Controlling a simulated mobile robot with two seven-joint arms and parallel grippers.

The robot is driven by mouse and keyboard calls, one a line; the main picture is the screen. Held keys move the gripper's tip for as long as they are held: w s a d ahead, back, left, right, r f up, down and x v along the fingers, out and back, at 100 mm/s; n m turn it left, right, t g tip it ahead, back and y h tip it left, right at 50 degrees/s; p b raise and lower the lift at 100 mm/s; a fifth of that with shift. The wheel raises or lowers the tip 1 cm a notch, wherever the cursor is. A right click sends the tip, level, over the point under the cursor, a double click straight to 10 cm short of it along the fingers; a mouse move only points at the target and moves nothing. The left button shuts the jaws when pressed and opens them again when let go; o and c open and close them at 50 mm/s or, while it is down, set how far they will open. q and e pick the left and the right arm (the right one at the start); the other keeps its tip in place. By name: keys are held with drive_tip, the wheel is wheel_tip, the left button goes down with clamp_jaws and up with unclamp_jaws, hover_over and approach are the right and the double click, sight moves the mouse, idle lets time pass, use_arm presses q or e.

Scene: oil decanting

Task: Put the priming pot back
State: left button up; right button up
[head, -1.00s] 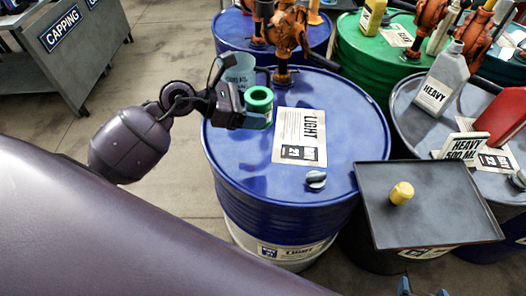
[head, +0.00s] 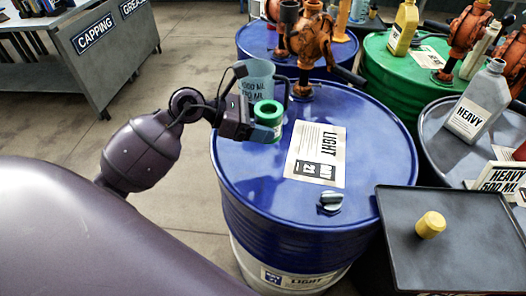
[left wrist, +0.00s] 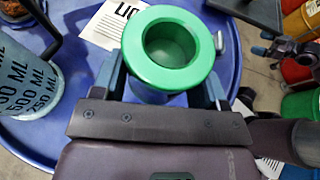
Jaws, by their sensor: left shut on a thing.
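The priming pot (head: 268,118), a small cup with a thick green rim, is at the left rear of the blue LIGHT drum top (head: 250,165). My left gripper (head: 262,128) is shut on it from the left. In the left wrist view the pot (left wrist: 168,48) is upright between the fingers (left wrist: 172,80), its open mouth towards the camera and no contents clear. Whether its base touches the drum top cannot be told.
A clear measuring jug (head: 257,78) stands close behind the pot, near the orange pump (head: 308,45). A LIGHT sheet (head: 315,153) and a grey cap (head: 331,201) lie on the drum. A dark tray (head: 470,250) holds a yellow cap (head: 430,224). The drum's front left is clear.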

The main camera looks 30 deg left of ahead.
sight(262, 162)
use_arm(q)
wheel_tip(262, 162, down, 9)
drive_tip(key=shift+f+b, duration=0.15)
drive_tip(key=shift+b, duration=0.4)
drive_tip(key=shift+f, duration=0.15)
drive_tip(key=o, duration=1.1)
drive_tip(key=shift+a+r, duration=0.1)
drive_tip(key=shift+r, duration=0.1)
drive_tip(key=v, duration=1.2)
